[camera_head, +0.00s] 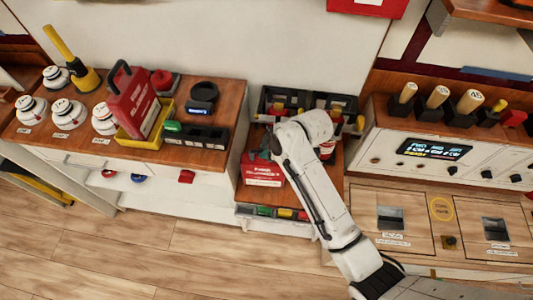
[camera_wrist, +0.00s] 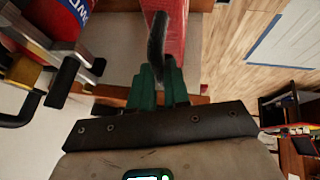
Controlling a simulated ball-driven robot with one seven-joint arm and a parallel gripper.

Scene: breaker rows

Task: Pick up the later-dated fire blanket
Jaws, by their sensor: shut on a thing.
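A red fire blanket pack (camera_head: 263,172) with white print stands on the low wooden shelf, left of my arm. Its date is too small to read. My gripper (camera_head: 266,150) is at its top, partly hidden by my wrist. In the wrist view, the green fingers of my gripper (camera_wrist: 159,76) are shut on a dark strap (camera_wrist: 157,40). The strap lies against the red side of the pack (camera_wrist: 174,32). Whether the pack touches the shelf is unclear.
A black rack (camera_head: 310,100) stands behind my gripper. A red and blue can (camera_wrist: 65,75) and metal fittings are close at left in the wrist view. The floor (camera_head: 150,255) in front is clear.

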